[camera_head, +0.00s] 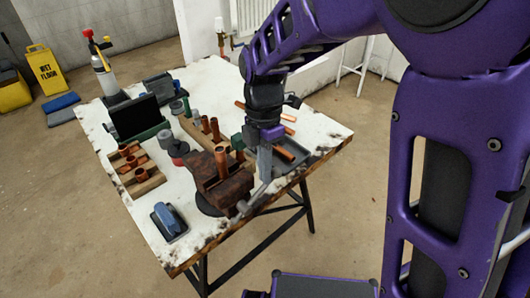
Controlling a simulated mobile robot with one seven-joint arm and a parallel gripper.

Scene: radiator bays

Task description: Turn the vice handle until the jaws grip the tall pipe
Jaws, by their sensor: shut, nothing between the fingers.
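The rusty brown vice (208,180) stands near the front edge of the white worktable (188,250). A tall copper pipe (221,160) stands upright at its jaws. I cannot tell whether the jaws touch the pipe. The grey metal vice handle (250,202) slants at the vice's front right end, by the table edge. My gripper (265,178) points down just right of the vice, with its fingers shut and its tips close to the upper end of the handle. I cannot tell whether they touch it.
A grey tray (291,157) with copper pipe lies right of my gripper. The front left tabletop has bare room.

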